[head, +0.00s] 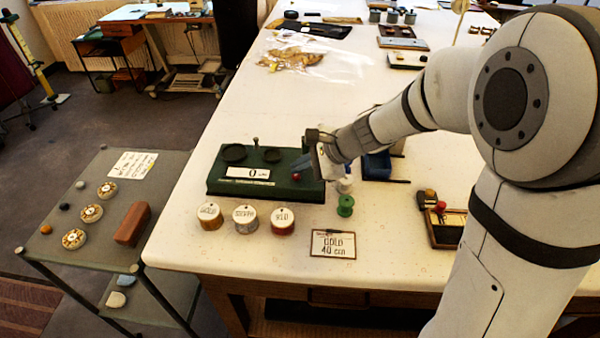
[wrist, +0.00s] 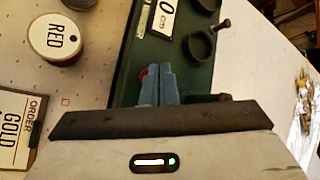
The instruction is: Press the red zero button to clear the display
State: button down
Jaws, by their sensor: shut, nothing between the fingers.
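A dark green measuring device (head: 225,187) stands near the front of the white table. Its white display (head: 250,173) reads 0 cm and also shows in part in the wrist view (wrist: 160,17). The red button (head: 296,177) is at the device's right part. In the wrist view the red button (wrist: 143,73) shows only as a sliver beside the blue fingers. My gripper (head: 301,163) is shut and empty, its fingertips (wrist: 158,68) over the device right by the button. I cannot tell whether they touch it.
Several labelled round spools (head: 246,215) stand before the device, with a green spool (head: 345,205) to their right. An order card (head: 333,244) reads GOLD 40 cm. A small wooden box (head: 447,230) lies to the right.

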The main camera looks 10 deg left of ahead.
jog(key=shift+r, duration=0.45)
jog(key=shift+r, duration=0.1)
notch_tip(320, 180, up, 5)
jog(key=p, duration=0.4)
dwell(0.6)
jog(key=shift+s, duration=0.1)
jog(key=s+d+r+n+h, duration=0.1)
jog(key=s+d+n+h, duration=0.3)
jog(key=s+d, duration=0.5)
jog(key=s+d+r+n+h, duration=0.2)
jog(key=s+d+n+h, duration=0.2)
jog(key=s+d+n, duration=0.4)
jog(key=s+d, duration=0.1)
jog(key=d, duration=0.5)
jog(key=shift+d+t+h, duration=0.2)
jog(key=shift+t+h, duration=0.1)
jog(key=shift+h, duration=0.1)
